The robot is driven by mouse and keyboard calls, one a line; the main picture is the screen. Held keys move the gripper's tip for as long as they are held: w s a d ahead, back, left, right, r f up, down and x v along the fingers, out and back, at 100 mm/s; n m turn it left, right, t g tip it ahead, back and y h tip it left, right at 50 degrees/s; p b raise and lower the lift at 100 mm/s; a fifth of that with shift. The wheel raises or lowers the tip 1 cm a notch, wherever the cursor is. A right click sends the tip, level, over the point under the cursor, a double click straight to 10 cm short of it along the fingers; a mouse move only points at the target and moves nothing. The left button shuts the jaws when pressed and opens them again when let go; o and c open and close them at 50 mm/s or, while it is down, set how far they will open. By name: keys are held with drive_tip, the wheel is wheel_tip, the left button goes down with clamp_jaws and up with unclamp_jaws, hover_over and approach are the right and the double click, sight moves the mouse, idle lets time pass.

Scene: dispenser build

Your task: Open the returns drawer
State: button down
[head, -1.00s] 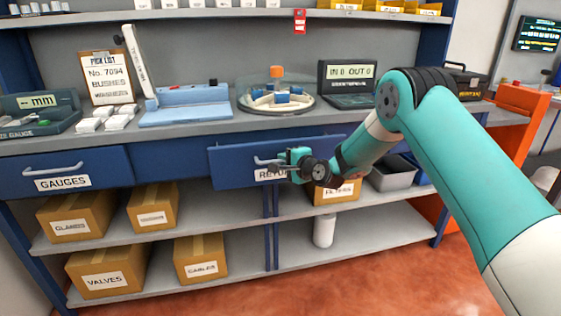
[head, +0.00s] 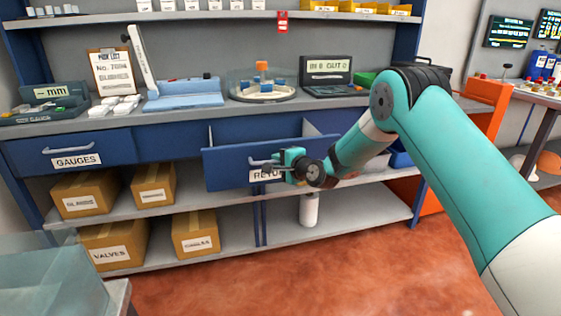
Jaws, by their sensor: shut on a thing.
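The returns drawer (head: 228,170) is a blue drawer under the bench, right of the gauges drawer, and it is pulled well out. Its inner back and a side wall show above the front panel. Its label is partly hidden behind my gripper, with only the first letters showing. My gripper (head: 275,163) is shut on the drawer's handle (head: 258,163) at the front panel. My teal arm reaches in from the right and covers the right part of the drawer front.
The gauges drawer (head: 75,150) is shut. Cardboard boxes (head: 195,233) and a white bottle (head: 309,210) stand on the shelves below. A clear-topped case (head: 50,285) is at the lower left. The red floor (head: 300,275) before the bench is free.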

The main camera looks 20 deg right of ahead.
drive_tip(key=shift+d, duration=0.2)
drive_tip(key=c, duration=1.5)
unclamp_jaws()
drive_tip(key=shift+o, duration=0.2)
drive_tip(key=shift+a, duration=0.15)
drive_tip(key=b+v, duration=0.2)
drive_tip(key=v, duration=1.5)
drive_tip(key=shift+s, duration=0.15)
